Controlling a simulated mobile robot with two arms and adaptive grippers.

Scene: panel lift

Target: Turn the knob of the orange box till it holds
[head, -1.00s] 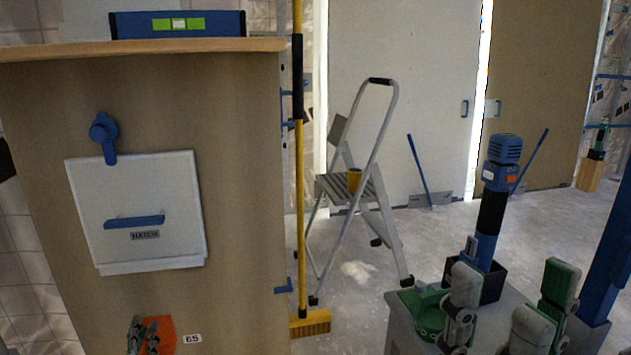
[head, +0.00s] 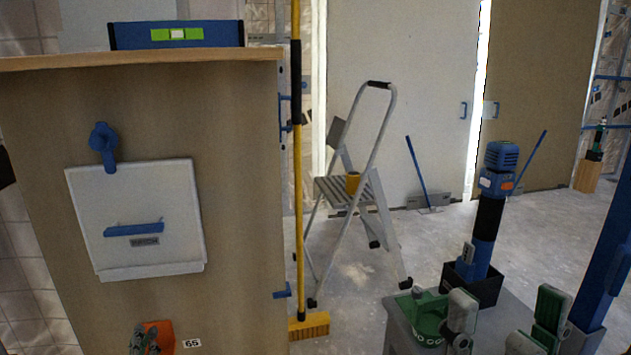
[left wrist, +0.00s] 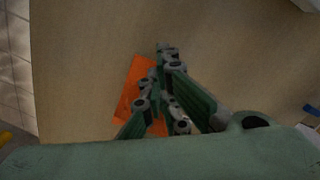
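The orange box (head: 165,335) is low on the front of the wooden panel, at the bottom of the head view. It also shows in the left wrist view (left wrist: 127,90), tilted, with its right part covered by my fingers. My left gripper (head: 145,338) is in front of the box; in the left wrist view its fingers (left wrist: 162,78) come close together over the box. The knob is hidden behind them, so I cannot tell whether they grip it. My right gripper (head: 506,305) is at the bottom right, its fingers wide apart and empty.
A white hatch (head: 140,205) with a blue handle and a blue latch (head: 103,145) is above the box. A "65" label (head: 191,343) is beside the box. A yellow broom (head: 310,326) and step ladder (head: 380,180) stand right.

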